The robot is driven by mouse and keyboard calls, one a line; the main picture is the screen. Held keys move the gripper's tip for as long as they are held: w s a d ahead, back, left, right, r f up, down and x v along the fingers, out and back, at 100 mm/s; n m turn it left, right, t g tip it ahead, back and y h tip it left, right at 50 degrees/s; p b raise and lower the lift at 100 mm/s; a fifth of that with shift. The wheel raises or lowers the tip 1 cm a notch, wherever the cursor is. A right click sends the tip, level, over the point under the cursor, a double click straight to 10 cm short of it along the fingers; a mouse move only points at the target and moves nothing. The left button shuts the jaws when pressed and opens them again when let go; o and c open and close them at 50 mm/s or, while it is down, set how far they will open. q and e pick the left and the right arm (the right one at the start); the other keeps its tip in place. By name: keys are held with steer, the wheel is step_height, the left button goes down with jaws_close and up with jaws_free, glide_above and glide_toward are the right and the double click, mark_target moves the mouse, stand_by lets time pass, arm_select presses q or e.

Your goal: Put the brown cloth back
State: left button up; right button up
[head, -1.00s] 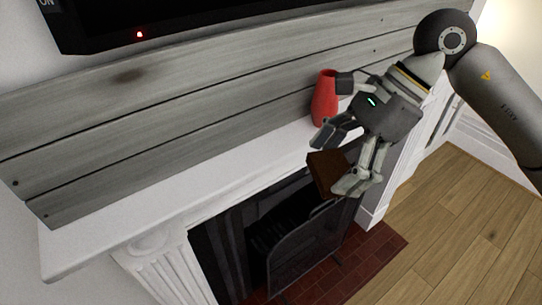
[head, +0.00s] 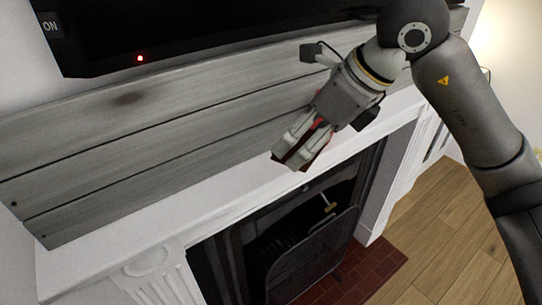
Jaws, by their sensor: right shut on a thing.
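My right gripper (head: 292,158) comes in from the upper right and is over the white mantel shelf (head: 190,203). It is shut on the brown cloth (head: 297,155), which shows only as a thin dark brown strip between the fingers. The fingers hide most of the cloth. I cannot tell whether the cloth touches the shelf. My left gripper is not in view.
The red vase (head: 318,124) is almost wholly hidden behind my right gripper; only slivers of red show. A black screen (head: 200,40) hangs above the grey plank wall. The shelf's left part is clear. Below are the dark fireplace and its screen (head: 310,255).

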steer(key=p, duration=0.3)
glide_toward(264, 170)
steer(key=shift+w+a+f, duration=0.25)
steer(key=shift+a+f, duration=0.05)
steer(key=shift+a, duration=0.2)
steer(key=shift+w+a+f, duration=0.25)
steer(key=shift+a+f, duration=0.05)
steer(key=shift+a, duration=0.25)
steer(key=f, duration=0.1)
steer(key=f+p, duration=0.1)
steer(key=shift+w+a+f, duration=0.2)
steer(key=shift+a+f, duration=0.1)
steer(key=shift+f+p, duration=0.4)
steer(key=shift+f, duration=0.3)
steer(key=shift+f, duration=0.1)
steer(key=o, duration=1)
